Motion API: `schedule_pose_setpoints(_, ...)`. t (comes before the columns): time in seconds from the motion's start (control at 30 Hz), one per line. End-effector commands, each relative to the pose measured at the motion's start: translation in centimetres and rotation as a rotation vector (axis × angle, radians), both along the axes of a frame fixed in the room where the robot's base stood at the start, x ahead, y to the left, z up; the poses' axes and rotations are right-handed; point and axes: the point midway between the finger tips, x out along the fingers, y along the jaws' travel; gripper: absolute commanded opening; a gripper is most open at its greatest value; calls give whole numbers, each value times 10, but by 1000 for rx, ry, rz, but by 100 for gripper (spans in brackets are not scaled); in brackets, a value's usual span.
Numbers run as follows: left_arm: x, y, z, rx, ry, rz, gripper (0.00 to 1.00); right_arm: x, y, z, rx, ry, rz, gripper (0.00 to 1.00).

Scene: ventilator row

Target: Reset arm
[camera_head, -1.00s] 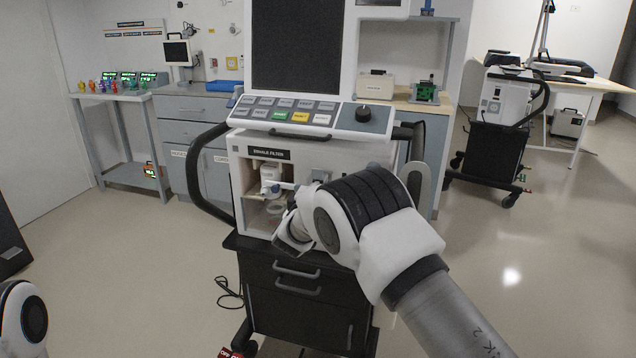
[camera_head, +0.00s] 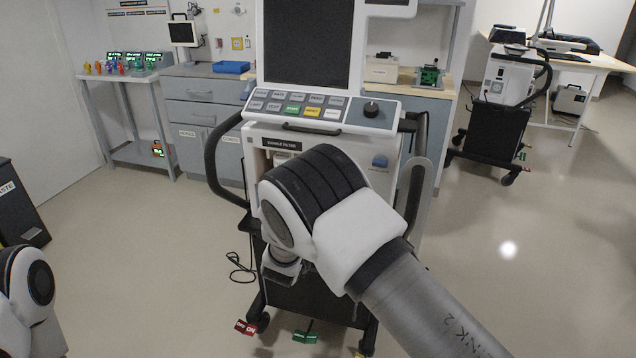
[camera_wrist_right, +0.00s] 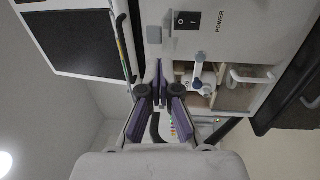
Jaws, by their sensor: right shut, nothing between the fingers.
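The ventilator (camera_head: 385,150) stands ahead with its dark screen, button panel and knob. My right arm crosses the head view from the lower right, and its wrist hides most of the open filter compartment. In the right wrist view, my right gripper (camera_wrist_right: 159,68) is shut and empty, its fingertips in front of the ventilator front. A white and blue-grey filter part (camera_wrist_right: 199,76) sits in the compartment beside the fingers, apart from them. My left arm shows only in part at the lower left of the head view; its gripper is out of view.
Red (camera_head: 246,327) and green (camera_head: 305,337) tags lie at the cart's foot. A waste bin (camera_head: 22,215) stands at the left. Shelves and a cabinet (camera_head: 200,120) line the back wall. Another cart (camera_head: 495,130) stands at the right. The floor at right is clear.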

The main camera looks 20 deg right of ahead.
Motion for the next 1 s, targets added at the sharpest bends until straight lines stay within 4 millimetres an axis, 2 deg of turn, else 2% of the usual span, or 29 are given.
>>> schedule_pose_setpoints(0.27,0,0,4,0,1,0,54,-1,-1,-1,1,9,-3,0)
schedule_pose_setpoints(0.37,0,0,23,0,1,0,54,-8,-28,-13,18,62,-47,0)
schedule_pose_setpoints(0.47,0,0,44,0,0,0,54,-40,-72,-54,4,221,-80,0)
schedule_pose_setpoints(0.5,0,0,52,0,0,0,54,-61,-88,-78,15,309,-68,0)
schedule_pose_setpoints(0.57,0,0,62,0,0,0,54,-98,-106,-116,91,430,-36,0)
schedule_pose_setpoints(0.6,0,0,68,0,0,-1,54,-126,-113,-140,171,499,-19,0)
schedule_pose_setpoints(0.67,0,0,75,0,0,-1,54,-171,-118,-172,318,594,-5,0)
schedule_pose_setpoints(0.73,0,0,82,0,0,-1,54,-229,-117,-201,518,695,-23,0)
schedule_pose_setpoints(0.77,0,0,85,0,0,0,54,-255,-113,-211,611,735,-41,0)
schedule_pose_setpoints(0.8,0,0,87,0,0,0,54,-290,-108,-221,738,785,-79,0)
schedule_pose_setpoints(0.87,0,0,90,0,0,0,54,-343,-96,-230,934,852,-162,0)
schedule_pose_setpoints(0.9,0,0,90,0,0,0,54,-378,-86,-232,1066,889,-239,0)
schedule_pose_setpoints(1.0,0,0,87,0,0,0,54,-443,-60,-228,1340,932,-464,0)
